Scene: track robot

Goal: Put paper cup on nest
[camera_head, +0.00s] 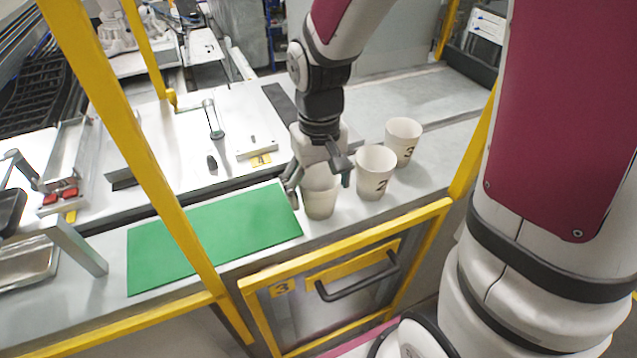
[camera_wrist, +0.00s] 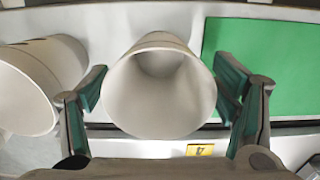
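Three white paper cups stand upright in a row on the grey counter. The nearest paper cup (camera_head: 320,198) is under my gripper (camera_head: 318,183); the other cups, marked 2 (camera_head: 374,172) and 3 (camera_head: 403,142), stand to its right. In the wrist view this cup (camera_wrist: 160,95) is between the two spread fingers of my gripper (camera_wrist: 165,80), with small gaps at both sides. A second cup (camera_wrist: 30,85) is left of the left finger. A small white block (camera_head: 257,148) with a yellow 4 label lies on the white plate; I cannot tell whether it is the nest.
A green mat (camera_head: 215,235) lies left of the cups, and its surface is clear. Yellow frame posts (camera_head: 130,130) cross in front of the counter. A small lever (camera_head: 213,118) stands on the white plate. A door with a dark handle (camera_head: 358,283) is below the counter.

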